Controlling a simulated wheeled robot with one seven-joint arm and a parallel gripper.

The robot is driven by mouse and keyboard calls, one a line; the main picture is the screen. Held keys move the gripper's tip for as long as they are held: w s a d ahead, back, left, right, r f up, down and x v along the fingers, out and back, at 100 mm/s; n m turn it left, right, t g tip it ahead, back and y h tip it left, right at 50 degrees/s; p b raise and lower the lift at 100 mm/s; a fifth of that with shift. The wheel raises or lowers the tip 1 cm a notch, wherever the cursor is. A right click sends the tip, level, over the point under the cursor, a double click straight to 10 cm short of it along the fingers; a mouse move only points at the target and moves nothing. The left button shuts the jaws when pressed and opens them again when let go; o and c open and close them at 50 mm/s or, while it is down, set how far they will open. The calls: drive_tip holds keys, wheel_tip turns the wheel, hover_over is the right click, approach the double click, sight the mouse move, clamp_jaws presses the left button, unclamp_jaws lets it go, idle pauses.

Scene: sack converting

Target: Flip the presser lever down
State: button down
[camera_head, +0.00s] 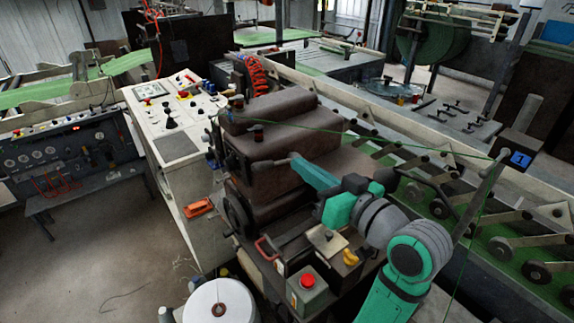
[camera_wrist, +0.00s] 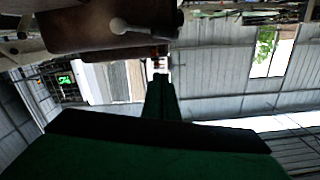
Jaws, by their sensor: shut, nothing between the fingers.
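The brown sewing machine head (camera_head: 285,110) stands on the bench in the middle of the head view. A short grey lever (camera_head: 274,163), probably the presser lever, sticks out from its near side. In the wrist view a pale rod with a rounded end (camera_wrist: 120,25), likely the same lever, shows against the brown body at the top. My gripper (camera_head: 297,162) reaches in from the right, its green fingers close to the lever's right end; I cannot tell whether they touch. In the wrist view the fingers (camera_wrist: 160,78) are together and empty, below and right of the rod.
A red button box (camera_head: 307,287) and a yellow part (camera_head: 350,257) lie near my arm. A white thread cone (camera_head: 220,302) stands at the bottom. A control console (camera_head: 175,130) is left of the machine, and a green conveyor (camera_head: 470,225) runs along the right.

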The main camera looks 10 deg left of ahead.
sight(276, 162)
drive_tip(key=shift+w+a+f, duration=0.7)
drive_tip(key=shift+w+a, duration=0.4)
drive_tip(key=shift+a, duration=0.25)
drive_tip(key=shift+w+a+f, duration=0.75)
drive_tip(key=shift+w+a, duration=0.3)
drive_tip(key=shift+a, duration=0.25)
drive_tip(key=shift+w+a+f, duration=0.7)
drive_tip(key=shift+w+a, duration=0.4)
drive_tip(key=shift+a, duration=0.25)
